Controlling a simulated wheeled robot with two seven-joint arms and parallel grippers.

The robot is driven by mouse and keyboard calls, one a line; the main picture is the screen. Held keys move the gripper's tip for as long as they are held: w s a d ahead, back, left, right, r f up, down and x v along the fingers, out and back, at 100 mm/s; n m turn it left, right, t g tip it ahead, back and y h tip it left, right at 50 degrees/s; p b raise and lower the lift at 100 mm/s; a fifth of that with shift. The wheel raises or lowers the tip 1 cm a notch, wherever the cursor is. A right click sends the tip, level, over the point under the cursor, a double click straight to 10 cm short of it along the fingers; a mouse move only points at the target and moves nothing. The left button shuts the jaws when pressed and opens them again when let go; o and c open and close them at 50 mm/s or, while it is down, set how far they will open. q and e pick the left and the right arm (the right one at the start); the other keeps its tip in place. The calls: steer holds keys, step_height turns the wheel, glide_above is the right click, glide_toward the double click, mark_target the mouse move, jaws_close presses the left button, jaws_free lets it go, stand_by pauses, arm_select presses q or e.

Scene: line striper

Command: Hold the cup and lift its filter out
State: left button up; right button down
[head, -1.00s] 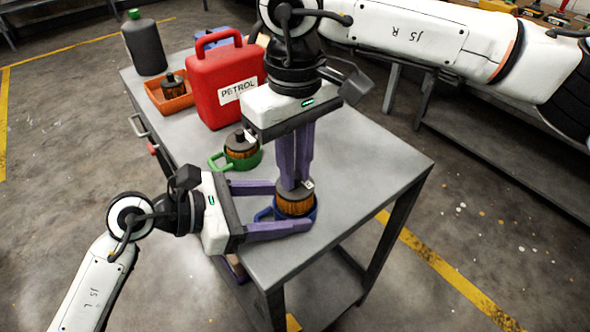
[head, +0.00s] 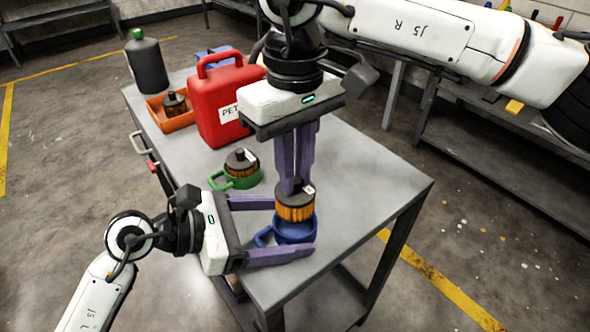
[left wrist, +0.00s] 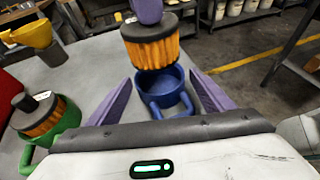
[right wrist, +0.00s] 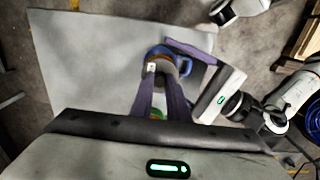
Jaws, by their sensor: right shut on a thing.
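The blue cup (head: 297,232) stands near the front corner of the table, its handle pointing left. It also shows in the left wrist view (left wrist: 165,98) with its opening visible. The orange filter with a dark cap (head: 295,212) is above the cup, its lower end just over the rim. My right gripper (head: 290,188) points down and is shut on the filter's top stem. My left gripper (head: 294,226) is open, with one purple finger on each side of the cup. A gap shows between the cup and the left-hand finger in the left wrist view.
A green cup (head: 236,181) holding another filter stands left of the right gripper. A red petrol can (head: 222,100), an orange tray (head: 175,122) with a filter and a dark bottle (head: 146,65) stand farther back. The table's right side (head: 370,170) is clear.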

stand_by(0.3)
arm_select(q)
steer(key=v, duration=1.2)
